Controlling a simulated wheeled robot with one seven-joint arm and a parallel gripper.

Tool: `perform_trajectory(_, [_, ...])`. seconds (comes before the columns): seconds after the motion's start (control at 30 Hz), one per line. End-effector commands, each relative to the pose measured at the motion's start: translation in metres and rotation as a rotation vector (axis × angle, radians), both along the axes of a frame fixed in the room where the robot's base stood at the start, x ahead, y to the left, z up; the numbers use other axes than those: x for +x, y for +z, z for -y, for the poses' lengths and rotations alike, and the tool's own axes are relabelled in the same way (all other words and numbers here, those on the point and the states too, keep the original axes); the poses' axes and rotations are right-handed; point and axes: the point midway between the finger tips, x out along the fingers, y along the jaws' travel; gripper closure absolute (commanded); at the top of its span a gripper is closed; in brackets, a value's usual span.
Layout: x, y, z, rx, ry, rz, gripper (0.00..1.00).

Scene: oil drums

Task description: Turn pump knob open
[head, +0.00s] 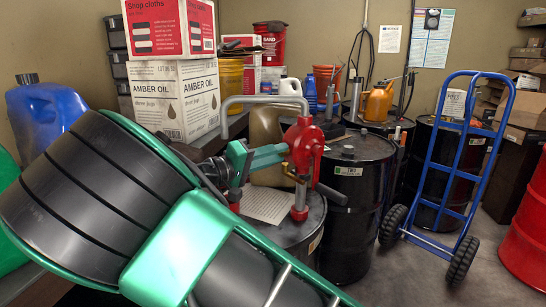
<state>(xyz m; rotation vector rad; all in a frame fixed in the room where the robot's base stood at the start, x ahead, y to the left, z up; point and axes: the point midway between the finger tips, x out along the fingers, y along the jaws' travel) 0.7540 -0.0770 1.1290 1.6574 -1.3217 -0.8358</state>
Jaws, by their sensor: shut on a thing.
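The red pump (304,143) stands upright on a black drum (304,236) in the middle of the head view, with a grey bent spout pipe (262,99) at its upper left. My green gripper (282,155) reaches in from the left, its fingertips at the left side of the pump body. It is shut on the pump knob, which the fingertips mostly hide, so its angle cannot be told. A small brass-coloured part shows just below the fingertips. The pump's dark-ended handle (332,194) points down to the right.
More black drums (355,215) stand close behind and to the right. Amber oil boxes (173,100) and a blue jug (48,120) are at the left. Floor is clear at lower right.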

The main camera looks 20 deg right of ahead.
Motion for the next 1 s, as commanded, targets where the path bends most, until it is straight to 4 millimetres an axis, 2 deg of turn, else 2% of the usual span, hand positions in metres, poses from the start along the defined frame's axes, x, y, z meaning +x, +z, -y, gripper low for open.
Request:
perform_trajectory(0.4, [0.0035,-0.0014,-0.0035,-0.038,0.014,-0.174,1.0])
perform_trajectory(0.93, [0.0033,-0.0023,-0.0038,-0.041,0.014,-0.197,1.0])
perform_trajectory(0.97, [0.0033,-0.0024,-0.0038,-0.041,0.014,-0.197,0.73])
perform_trajectory(1.0, [0.0031,-0.0023,-0.0037,-0.042,0.013,-0.197,0.63])
